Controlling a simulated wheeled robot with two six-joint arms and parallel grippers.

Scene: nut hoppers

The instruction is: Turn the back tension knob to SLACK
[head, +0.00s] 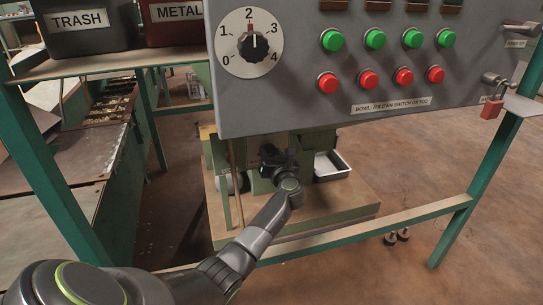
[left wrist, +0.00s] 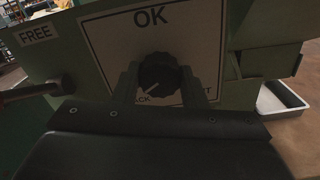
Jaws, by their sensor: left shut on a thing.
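The back tension knob (left wrist: 160,73) is a round black knob on a white plate (left wrist: 110,35) in the left wrist view. The plate reads OK at the top, "ACK" at lower left and a partly hidden word ending in T at lower right. The knob's white mark points to the lower left, toward "ACK". My left gripper (left wrist: 163,85) is shut on the knob, one finger on each side. In the head view my left gripper (head: 272,160) reaches the green machine (head: 318,150) under the grey panel and hides the knob. My right gripper is not in view.
The grey control panel (head: 310,95) with a 0–4 dial (head: 253,44) and green and red buttons hangs above my left arm. A green frame rail (head: 370,226) runs beneath it. A white tray (head: 330,165) sits right of the gripper. A FREE label (left wrist: 36,34) is at left.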

